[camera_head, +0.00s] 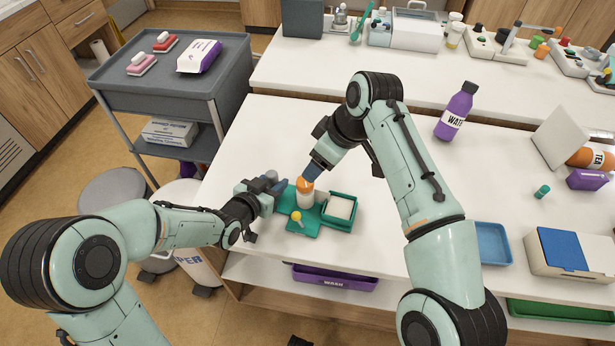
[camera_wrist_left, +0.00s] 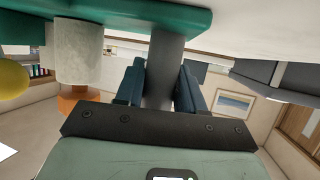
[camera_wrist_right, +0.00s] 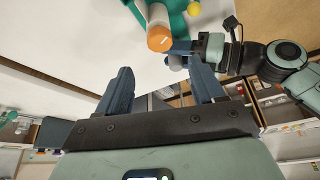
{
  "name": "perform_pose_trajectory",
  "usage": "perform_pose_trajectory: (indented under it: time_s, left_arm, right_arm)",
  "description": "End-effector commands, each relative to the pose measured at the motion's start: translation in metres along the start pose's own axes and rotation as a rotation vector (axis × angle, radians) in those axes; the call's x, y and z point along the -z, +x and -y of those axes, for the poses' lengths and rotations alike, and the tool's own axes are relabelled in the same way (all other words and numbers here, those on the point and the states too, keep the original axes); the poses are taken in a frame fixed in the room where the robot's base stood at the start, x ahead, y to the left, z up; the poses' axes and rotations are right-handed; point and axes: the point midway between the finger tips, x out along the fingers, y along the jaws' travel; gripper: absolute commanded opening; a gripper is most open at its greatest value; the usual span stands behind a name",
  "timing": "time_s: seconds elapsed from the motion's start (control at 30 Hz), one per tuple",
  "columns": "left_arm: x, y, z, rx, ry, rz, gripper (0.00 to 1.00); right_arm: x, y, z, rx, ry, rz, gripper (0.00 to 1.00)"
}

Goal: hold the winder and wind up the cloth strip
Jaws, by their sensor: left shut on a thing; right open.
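The winder's green base (camera_head: 303,226) stands on the white table with a white cloth roll (camera_head: 306,201) upright on it, topped by an orange end (camera_head: 307,185). A yellow knob (camera_head: 296,216) sits in front of the roll. My left gripper (camera_head: 273,185) is shut on the winder's grey post (camera_wrist_left: 166,50), left of the roll. My right gripper (camera_head: 312,172) is open and empty, close above and behind the orange end; that end (camera_wrist_right: 160,38) lies beyond the fingertips in the right wrist view. Contact there cannot be told. No loose cloth strip clearly shows.
A green-rimmed tray (camera_head: 352,222) with white contents adjoins the winder on the right. A purple bottle (camera_head: 457,112) stands farther back. A blue tray (camera_head: 493,245) and a box with a blue top (camera_head: 562,251) are at right. The tabletop behind the winder is clear.

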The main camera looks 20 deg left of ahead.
Motion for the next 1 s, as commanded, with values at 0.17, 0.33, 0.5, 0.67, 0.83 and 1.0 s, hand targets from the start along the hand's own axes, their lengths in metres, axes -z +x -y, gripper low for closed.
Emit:
perform_pose_trajectory:
  time_s: [0.17,0.33,0.5,0.67,0.83,1.0]
  left_arm:
    - [0.0,0.0,0.0,-0.001,0.001,0.0,0.0]
    - [0.0,0.0,0.0,-0.001,0.001,0.0,0.0]
    - [0.0,0.0,0.0,-0.001,0.001,0.0,0.0]
    - [0.0,0.0,-0.001,-0.001,0.001,0.0,0.0]
    - [0.0,0.0,-0.001,-0.001,0.001,0.0,0.0]
    - [0.0,0.0,-0.001,-0.001,0.001,0.0,0.0]
  right_arm:
    - [-0.001,0.039,0.001,0.004,0.003,0.003,0.68]
    - [-0.001,0.069,0.0,0.002,0.004,0.002,0.68]
    - [-0.001,0.088,0.0,0.001,0.005,0.0,0.68]
    - [-0.001,0.094,-0.001,0.0,0.005,-0.002,0.68]
    - [-0.001,0.094,-0.001,0.0,0.005,-0.002,0.68]
    - [-0.001,0.094,-0.001,0.0,0.005,-0.002,0.32]
